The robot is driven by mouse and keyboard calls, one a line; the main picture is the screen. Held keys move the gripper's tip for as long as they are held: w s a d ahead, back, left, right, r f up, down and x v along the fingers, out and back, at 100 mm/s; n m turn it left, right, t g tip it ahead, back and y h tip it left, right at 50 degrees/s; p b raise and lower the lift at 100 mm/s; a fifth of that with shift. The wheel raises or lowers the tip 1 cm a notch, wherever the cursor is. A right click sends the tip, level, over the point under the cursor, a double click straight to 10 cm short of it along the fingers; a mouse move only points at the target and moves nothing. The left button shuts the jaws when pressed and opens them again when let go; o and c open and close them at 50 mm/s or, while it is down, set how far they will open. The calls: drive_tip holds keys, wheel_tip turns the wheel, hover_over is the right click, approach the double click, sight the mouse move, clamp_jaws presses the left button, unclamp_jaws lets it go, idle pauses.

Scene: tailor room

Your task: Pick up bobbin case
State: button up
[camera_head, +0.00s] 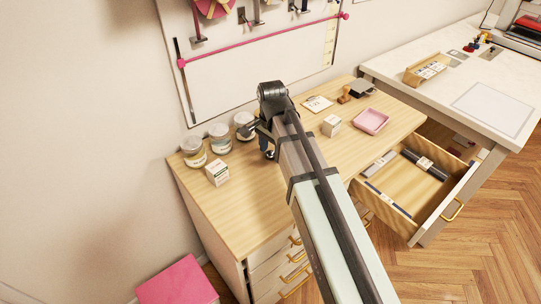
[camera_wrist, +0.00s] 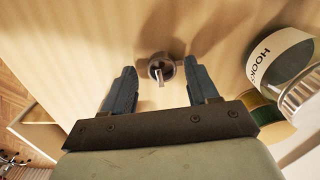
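The bobbin case, a small round dark metal piece (camera_wrist: 161,67), lies on the wooden tabletop in the wrist view. It sits just beyond and between the two fingertips of my gripper (camera_wrist: 160,78), closer to the right finger. The gripper is open, and nothing is held between its fingers. I cannot tell whether the right finger touches the case. In the head view my gripper (camera_head: 268,154) points down over the dresser top, and my arm hides the bobbin case there.
Lidded jars (camera_head: 220,137) and a small white box (camera_head: 217,172) stand to the left of my gripper. A jar labelled HOOKS (camera_wrist: 275,60) and a thread spool (camera_wrist: 262,112) are close on the right. Another white box (camera_head: 331,125), a pink tray (camera_head: 371,121) and an open drawer (camera_head: 405,197) lie right.

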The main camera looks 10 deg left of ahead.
drive_tip(key=c, duration=1)
drive_tip(key=shift+r, duration=0.1)
